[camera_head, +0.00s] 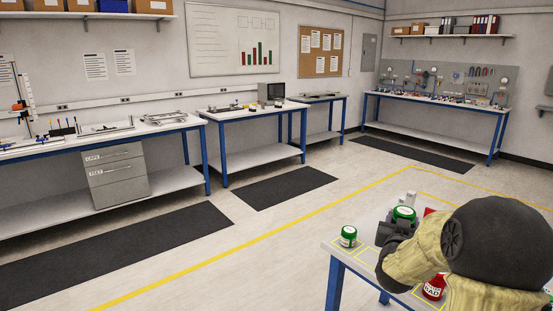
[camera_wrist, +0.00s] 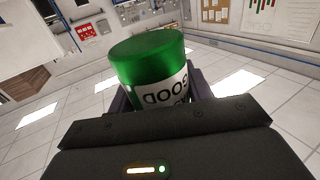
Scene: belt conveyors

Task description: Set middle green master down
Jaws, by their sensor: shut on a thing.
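A green-topped container with a white label reading "GOOD" (camera_wrist: 150,62) is held in my gripper (camera_wrist: 160,100) in the wrist view. Its lower part is hidden behind the gripper body. In the head view the held green container (camera_head: 404,213) shows above the table at the lower right, with my gripper (camera_head: 392,232) shut on it. A second green-and-white container (camera_head: 348,236) stands upright at the table's left corner, apart from my gripper. My arm hides much of the table.
The table (camera_head: 338,252) has a light top with yellow outlined areas and blue legs. A red container (camera_head: 434,287) stands near its front, partly beside my arm. A small grey-white object (camera_head: 411,198) shows behind the held container. Workbenches line the far walls.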

